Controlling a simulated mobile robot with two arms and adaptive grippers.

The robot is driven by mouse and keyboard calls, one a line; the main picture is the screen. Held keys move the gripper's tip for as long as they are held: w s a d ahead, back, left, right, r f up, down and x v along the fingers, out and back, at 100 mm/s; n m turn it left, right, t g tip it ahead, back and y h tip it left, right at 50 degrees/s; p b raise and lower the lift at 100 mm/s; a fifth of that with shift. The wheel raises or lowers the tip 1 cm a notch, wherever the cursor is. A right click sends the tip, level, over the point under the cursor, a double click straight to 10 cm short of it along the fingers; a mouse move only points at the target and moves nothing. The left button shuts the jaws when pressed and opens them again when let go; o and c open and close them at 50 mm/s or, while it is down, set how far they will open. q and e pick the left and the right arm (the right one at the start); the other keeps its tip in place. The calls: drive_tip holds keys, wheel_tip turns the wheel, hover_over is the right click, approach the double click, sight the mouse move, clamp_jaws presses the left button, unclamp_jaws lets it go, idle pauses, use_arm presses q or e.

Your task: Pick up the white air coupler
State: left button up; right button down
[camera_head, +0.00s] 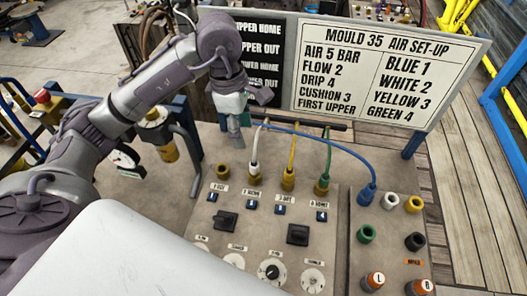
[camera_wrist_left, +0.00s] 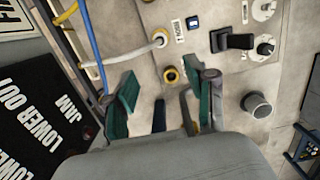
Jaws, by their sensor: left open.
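The white air coupler (camera_head: 254,171) stands on a brass fitting on the grey panel, with a white hose rising from it. It also shows in the left wrist view (camera_wrist_left: 158,40), at the top centre, with its hose running left. My left gripper (camera_head: 235,133) hangs above the panel, behind and a little left of the coupler in the head view. In the left wrist view my left gripper (camera_wrist_left: 164,97) is open, its green-padded fingers apart and nothing held between them. The coupler lies beyond the fingertips, apart from them. My right gripper is not in view.
A bare brass port (camera_head: 222,171) sits left of the coupler. Yellow (camera_head: 289,178) and green (camera_head: 322,186) hose couplers stand to its right. A blue coupler (camera_head: 366,193) is on the right panel. Hoses arch over the panel. The set-up sign (camera_head: 382,72) stands behind.

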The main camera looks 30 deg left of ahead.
use_arm(q)
drive_tip(key=p, duration=0.1)
hover_over(253, 163)
drive_tip(key=a, duration=0.2)
wheel_tip(253, 163, down, 4)
drive_tip(key=f, duration=0.3)
drive_tip(key=shift+s+d+f+p, duration=0.2)
drive_tip(key=shift+d+f+p, duration=0.1)
drive_tip(key=shift+d+f, duration=0.1)
drive_tip(key=shift+f, duration=0.2)
drive_tip(key=shift+w+d+f+p, duration=0.1)
drive_tip(key=shift+d+f+p, duration=0.05)
drive_tip(key=shift+f+p, duration=0.15)
drive_tip(key=f+p, duration=0.1)
drive_tip(key=d+f+p, duration=0.1)
drive_tip(key=f, duration=0.1)
drive_tip(key=shift+w+f, duration=0.15)
drive_tip(key=shift+f, duration=0.55)
clamp_jaws()
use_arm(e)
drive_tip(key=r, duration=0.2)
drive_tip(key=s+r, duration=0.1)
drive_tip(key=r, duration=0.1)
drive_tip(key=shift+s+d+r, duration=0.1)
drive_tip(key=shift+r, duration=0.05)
